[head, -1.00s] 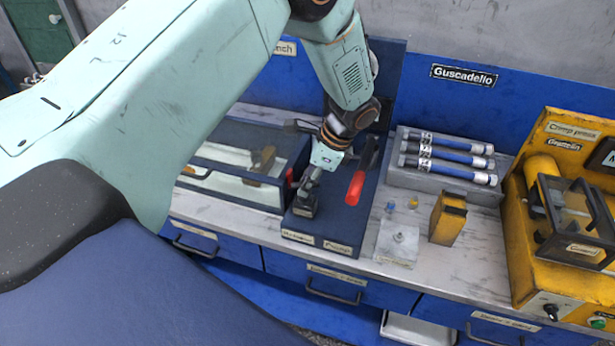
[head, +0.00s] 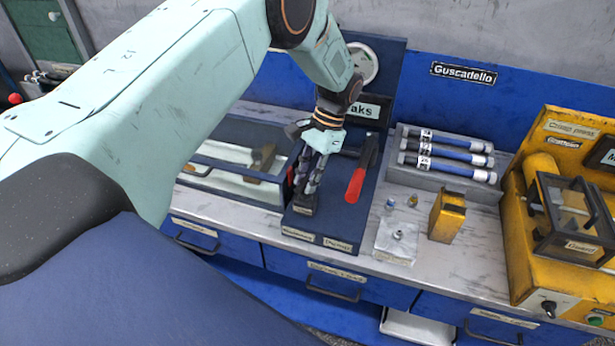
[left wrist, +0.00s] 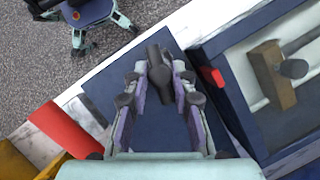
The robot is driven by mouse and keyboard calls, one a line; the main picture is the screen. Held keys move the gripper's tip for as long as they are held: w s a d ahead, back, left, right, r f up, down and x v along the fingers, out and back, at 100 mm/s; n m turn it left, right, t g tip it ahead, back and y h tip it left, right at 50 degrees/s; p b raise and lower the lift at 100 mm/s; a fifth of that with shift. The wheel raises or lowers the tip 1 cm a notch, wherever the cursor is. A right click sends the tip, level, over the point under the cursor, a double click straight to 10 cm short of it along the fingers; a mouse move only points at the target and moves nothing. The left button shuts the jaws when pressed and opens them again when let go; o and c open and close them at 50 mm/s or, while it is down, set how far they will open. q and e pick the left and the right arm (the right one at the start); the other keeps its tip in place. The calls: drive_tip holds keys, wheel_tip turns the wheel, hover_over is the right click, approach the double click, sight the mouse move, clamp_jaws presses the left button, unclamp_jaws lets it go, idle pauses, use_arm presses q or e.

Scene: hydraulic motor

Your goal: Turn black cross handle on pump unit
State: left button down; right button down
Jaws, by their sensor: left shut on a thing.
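The pump unit (head: 345,222) is a dark blue block on the bench with a red-gripped lever (head: 356,187) on its right. My left gripper (head: 308,190) points down over the block's left part. In the left wrist view its two fingers (left wrist: 163,85) are closed around a black handle (left wrist: 160,72) with a stubby crosspiece. The handle stands over the blue block's top. The fingers partly cover the handle, and its lower part is hidden. In the head view the fingers hide most of it. My right gripper cannot be made out in either view.
A dark blue tray (head: 225,175) adjoins the block on the left. To the right are small fittings on a pale plate (head: 397,243), a yellow block (head: 447,216), a rack of blue tubes (head: 445,160) and a yellow crimping machine (head: 570,220). Drawers line the bench front.

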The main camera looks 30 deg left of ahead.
use_arm(q)
drive_tip(key=shift+w+a+r+n, duration=0.1)
drive_tip(key=shift+w+r+n, duration=0.2)
drive_tip(key=shift+n, duration=0.4)
drive_tip(key=c, duration=1.4)
unclamp_jaws()
drive_tip(key=shift+f, duration=0.1)
drive_tip(key=o, duration=0.3)
drive_tip(key=shift+s+f, duration=0.1)
drive_tip(key=shift+s, duration=0.1)
drive_tip(key=v, duration=1.2)
drive_tip(key=shift+a, duration=0.2)
